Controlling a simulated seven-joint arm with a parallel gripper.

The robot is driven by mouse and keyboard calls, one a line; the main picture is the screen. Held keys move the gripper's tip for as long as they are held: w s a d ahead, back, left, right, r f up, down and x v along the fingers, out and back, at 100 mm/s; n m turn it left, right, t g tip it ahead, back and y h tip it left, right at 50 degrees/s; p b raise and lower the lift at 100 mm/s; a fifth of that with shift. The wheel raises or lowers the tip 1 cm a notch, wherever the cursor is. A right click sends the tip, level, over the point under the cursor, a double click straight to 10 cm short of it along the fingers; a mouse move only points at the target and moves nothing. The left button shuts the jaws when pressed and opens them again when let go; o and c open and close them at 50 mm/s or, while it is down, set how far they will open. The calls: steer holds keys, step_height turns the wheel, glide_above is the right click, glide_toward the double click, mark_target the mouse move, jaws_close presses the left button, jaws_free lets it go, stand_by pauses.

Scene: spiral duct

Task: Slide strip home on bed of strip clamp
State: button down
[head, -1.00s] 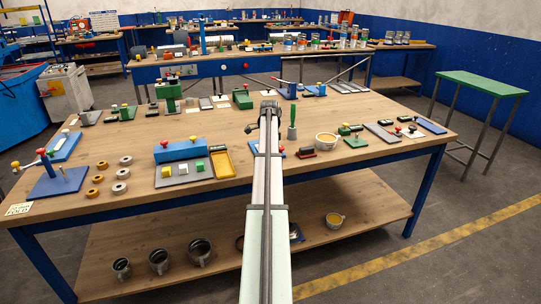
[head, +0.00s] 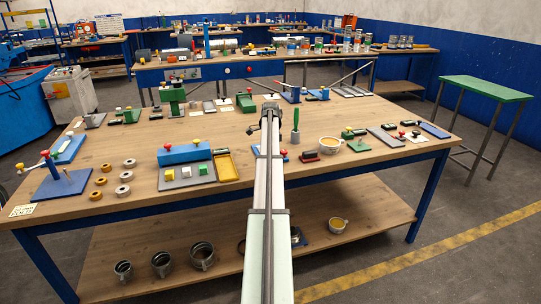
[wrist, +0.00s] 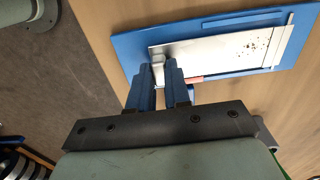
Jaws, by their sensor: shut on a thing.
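In the wrist view a blue base plate (wrist: 134,42) carries a flat silvery strip (wrist: 225,50) with dark specks towards its right end. My gripper (wrist: 158,75) has its two blue fingers at the strip's left end, shut around a small light grey piece there that looks like part of the strip. A reddish piece (wrist: 194,79) lies just right of the fingers, partly hidden by them. A pale rail runs along the plate's right end. In the head view my gripper (head: 270,108) is above the middle of the bench, and my arm hides most of what is under it.
On the wooden bench (head: 225,130), a green-handled tool (head: 295,126) and a cup (head: 330,143) stand right of my arm. A blue block (head: 185,153), a yellow tray (head: 228,166) and several rings (head: 124,176) are to the left. Bare wood lies between these groups.

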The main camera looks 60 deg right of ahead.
steer(key=shift+w+d+f, duration=0.1)
steer(key=shift+w+d, duration=0.15)
stand_by(0.3)
steer(key=shift+c, duration=2.2)
jaws_free()
steer(key=shift+r, duration=3.5)
